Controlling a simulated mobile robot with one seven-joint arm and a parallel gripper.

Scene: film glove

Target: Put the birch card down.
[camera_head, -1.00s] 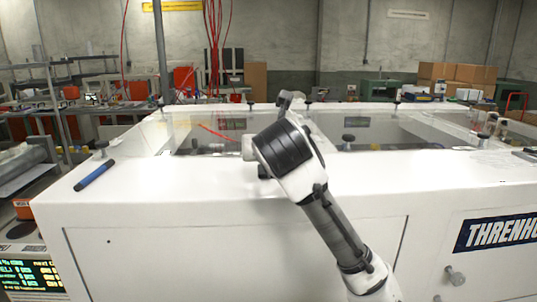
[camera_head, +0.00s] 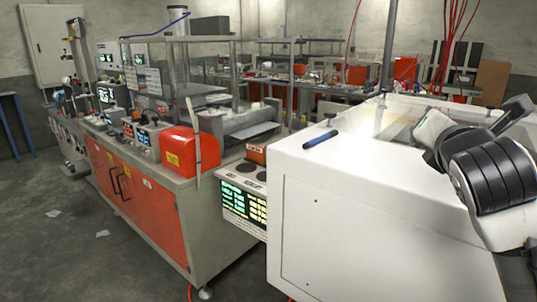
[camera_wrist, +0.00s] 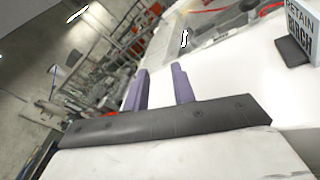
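The birch card (camera_wrist: 303,32) shows at the upper right edge of the wrist view, partly cut off, with "RETAIN" and "BIRCH" on its face. It stands in a small black base (camera_wrist: 293,51) on the white machine top. My gripper (camera_wrist: 159,84) has two purple fingers spread apart, with nothing between them. The card is to the right of the fingers and clear of them. In the head view my arm is at the right edge; the fingers and the card cannot be made out there.
The white machine (camera_head: 370,200) fills the right of the head view, with a blue marker (camera_head: 320,139) near its left edge. A small display unit (camera_head: 243,202) stands beside it. A long bench with red doors (camera_head: 140,205) is at left. The floor at lower left is open.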

